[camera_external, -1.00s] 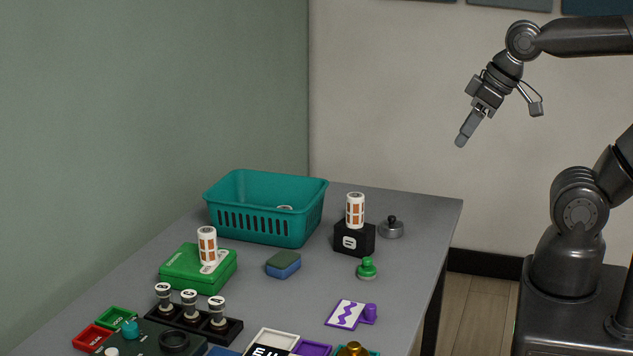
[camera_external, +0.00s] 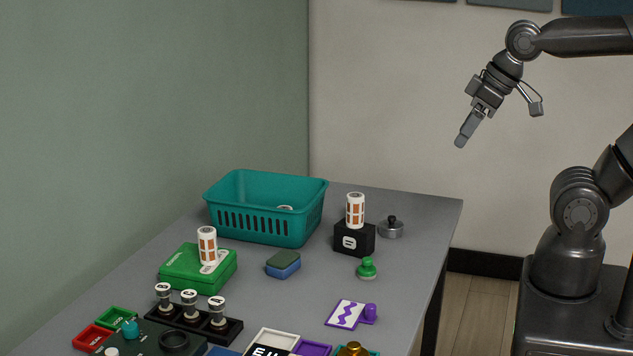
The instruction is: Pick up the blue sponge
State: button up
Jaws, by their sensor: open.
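The blue sponge (camera_external: 284,270) lies flat on the grey table, with a dark green layer on its top. It sits in front of the teal basket and to the right of a green box, with bare table around it. My gripper (camera_external: 462,139) hangs in the air to the upper right, beyond the table's right edge, high above the sponge and far from it. It points down and to the left. It is open and nothing shows in it.
A teal basket (camera_external: 265,238) stands behind the sponge. A green box (camera_external: 180,268) with a patterned cylinder (camera_external: 207,246) is on the left. A black block (camera_external: 352,240) bearing another cylinder (camera_external: 356,208), a grey knobbed weight (camera_external: 391,229) and a green knob (camera_external: 366,269) stand right. Stamps and trays crowd the front.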

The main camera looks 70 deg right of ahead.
jog(key=o, duration=0.6)
jog(key=m+g, duration=0.2)
jog(key=g, duration=0.4)
send_over(283, 258)
notch_tip(283, 258, down, 22)
notch_tip(283, 258, down, 11)
jog(key=shift+d+r, duration=0.1)
